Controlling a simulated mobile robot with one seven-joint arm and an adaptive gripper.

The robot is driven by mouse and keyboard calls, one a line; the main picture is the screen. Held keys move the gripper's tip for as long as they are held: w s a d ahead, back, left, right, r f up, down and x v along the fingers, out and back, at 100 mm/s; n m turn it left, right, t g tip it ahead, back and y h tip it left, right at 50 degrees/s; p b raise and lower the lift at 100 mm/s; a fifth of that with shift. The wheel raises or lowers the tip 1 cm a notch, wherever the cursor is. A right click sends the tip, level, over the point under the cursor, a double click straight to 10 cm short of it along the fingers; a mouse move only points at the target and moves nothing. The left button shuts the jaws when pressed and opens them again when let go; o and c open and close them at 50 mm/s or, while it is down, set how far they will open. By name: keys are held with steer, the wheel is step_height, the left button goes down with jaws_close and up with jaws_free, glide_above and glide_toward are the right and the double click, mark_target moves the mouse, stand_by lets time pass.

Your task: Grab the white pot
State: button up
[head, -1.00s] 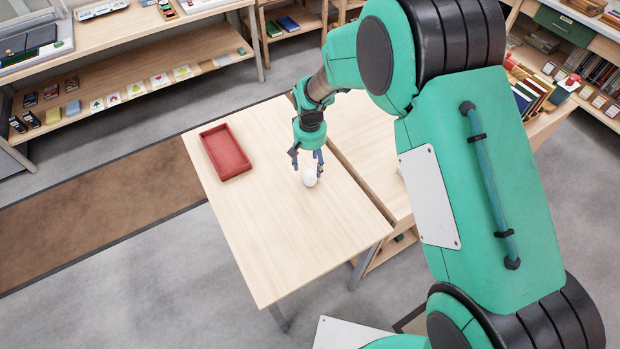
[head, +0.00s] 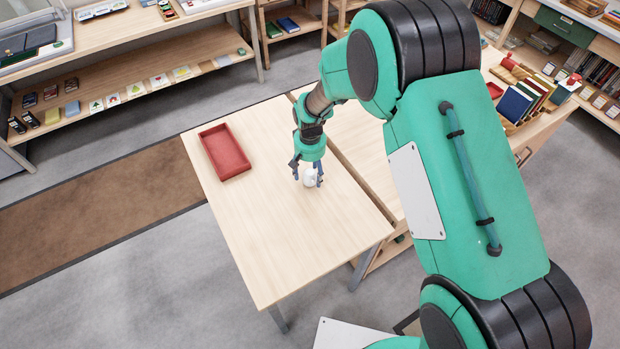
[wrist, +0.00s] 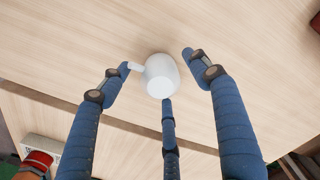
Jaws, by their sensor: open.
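The white pot (head: 308,180) stands on the light wooden table (head: 270,240), near the edge beside the neighbouring table. In the wrist view the pot (wrist: 160,76) is round and smooth, with a short spout or handle pointing left. My gripper (head: 307,180) is low over the table with its fingers around the pot. In the wrist view my gripper's blue fingers (wrist: 162,75) are spread open. One is to the left near the protruding part, one to the right with a gap, and one below the pot. Whether any finger touches the pot is unclear.
A red tray (head: 226,152) lies on the same table at the back left, apart from the pot. The table's front half is clear. A second wooden table adjoins on the right. A rack of books (head: 522,97) stands farther right.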

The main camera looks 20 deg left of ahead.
steer(key=shift+f, duration=0.8)
steer(key=shift+c, duration=0.2)
steer(key=c, duration=1.3)
